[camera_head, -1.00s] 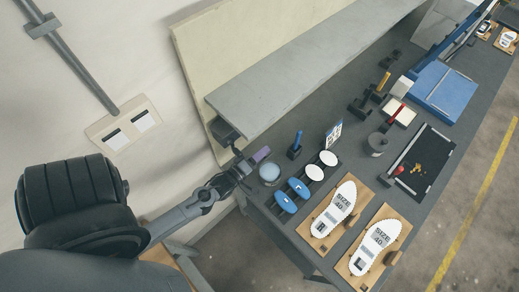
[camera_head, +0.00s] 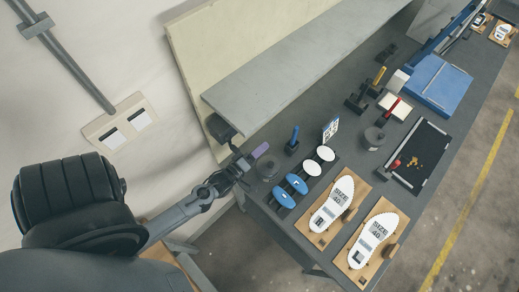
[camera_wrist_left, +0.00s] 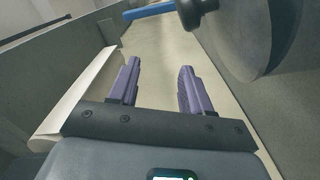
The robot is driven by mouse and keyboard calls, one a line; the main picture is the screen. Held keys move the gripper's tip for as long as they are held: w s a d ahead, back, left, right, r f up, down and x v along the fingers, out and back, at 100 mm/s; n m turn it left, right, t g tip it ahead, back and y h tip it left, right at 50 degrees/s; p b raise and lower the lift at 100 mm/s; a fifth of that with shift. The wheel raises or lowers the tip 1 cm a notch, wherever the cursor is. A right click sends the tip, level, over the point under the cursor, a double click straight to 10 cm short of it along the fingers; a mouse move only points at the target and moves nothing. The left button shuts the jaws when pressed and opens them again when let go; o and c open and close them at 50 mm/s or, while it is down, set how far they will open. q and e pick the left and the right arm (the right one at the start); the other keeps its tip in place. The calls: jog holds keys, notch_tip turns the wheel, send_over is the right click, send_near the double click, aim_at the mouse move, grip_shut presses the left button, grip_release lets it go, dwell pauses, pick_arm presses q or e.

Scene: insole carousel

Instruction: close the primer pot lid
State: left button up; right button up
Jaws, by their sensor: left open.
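In the left wrist view the gripper (camera_wrist_left: 160,66) is open and empty. A large dark grey round surface fills that view's upper right, very close; it looks like the pot or its lid. My right gripper is not in view.
A blue-handled tool (camera_head: 293,140) stands right of the pot. Blue and white oval pads (camera_head: 284,197) and white insoles on wooden boards (camera_head: 333,203) lie nearer the front. A grey shelf (camera_head: 290,75) overhangs the bench's back. A black tray (camera_head: 420,153) lies further right.

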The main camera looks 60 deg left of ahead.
pick_arm(q)
jog(key=shift+s, duration=0.1)
jog(key=s+d+b, duration=0.1)
jog(key=s+d, duration=0.1)
jog(key=s, duration=0.8)
jog(key=shift+s, duration=0.2)
